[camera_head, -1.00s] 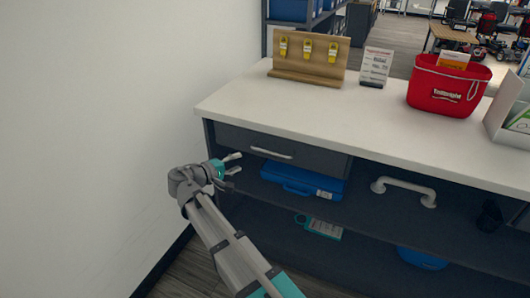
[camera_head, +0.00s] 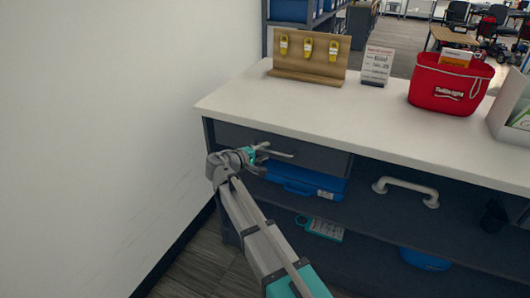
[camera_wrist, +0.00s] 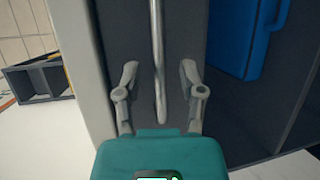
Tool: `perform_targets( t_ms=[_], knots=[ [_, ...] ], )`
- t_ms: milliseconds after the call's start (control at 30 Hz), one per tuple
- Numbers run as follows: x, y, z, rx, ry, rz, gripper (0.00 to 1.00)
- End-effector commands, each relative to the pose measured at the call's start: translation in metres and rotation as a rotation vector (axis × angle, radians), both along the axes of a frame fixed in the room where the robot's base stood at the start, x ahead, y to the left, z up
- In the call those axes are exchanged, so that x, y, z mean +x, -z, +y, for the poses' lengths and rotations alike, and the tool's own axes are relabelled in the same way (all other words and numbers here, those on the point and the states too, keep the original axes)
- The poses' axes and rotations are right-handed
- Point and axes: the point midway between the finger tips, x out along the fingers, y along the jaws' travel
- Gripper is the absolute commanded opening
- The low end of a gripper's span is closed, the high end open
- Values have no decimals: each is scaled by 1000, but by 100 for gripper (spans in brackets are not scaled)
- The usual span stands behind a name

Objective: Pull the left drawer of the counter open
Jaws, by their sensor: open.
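The counter (camera_head: 352,117) has a white top and a dark grey body. Its left drawer (camera_head: 325,157) is shut, with a pale bar handle (camera_head: 286,154) across its front. My gripper (camera_head: 266,155) is at the left part of the handle in the head view and partly covers it. In the wrist view the handle (camera_wrist: 158,60) runs upright between the two spread fingers of my gripper (camera_wrist: 160,82). The fingers are open, with a gap on each side of the bar, and their tips are close to the drawer front (camera_wrist: 122,32).
A blue case (camera_head: 310,183) lies on the shelf below the drawer. A white grab bar (camera_head: 405,190) is on the shelf to the right. A white wall (camera_head: 90,130) stands close on the left. A red bag (camera_head: 450,84) and a wooden key board (camera_head: 308,58) stand on top.

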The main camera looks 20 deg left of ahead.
Motion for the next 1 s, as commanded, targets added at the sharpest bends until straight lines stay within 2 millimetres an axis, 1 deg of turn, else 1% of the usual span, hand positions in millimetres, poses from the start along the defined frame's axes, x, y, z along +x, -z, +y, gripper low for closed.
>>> perform_targets(
  t_ms=[100,200,533,567,600,767,800,833,1000],
  knots=[
    [9,2,-4,0,1,0,51],
    [12,3,-7,0,1,0,51],
    [13,3,-7,0,0,0,51],
    [13,3,-7,0,0,0,47],
    [13,3,-7,0,0,0,40],
    [13,3,-7,0,0,0,10],
    [13,3,-7,0,0,0,3],
    [13,3,-7,0,0,0,0],
    [13,3,-7,0,0,0,0]
  ],
)
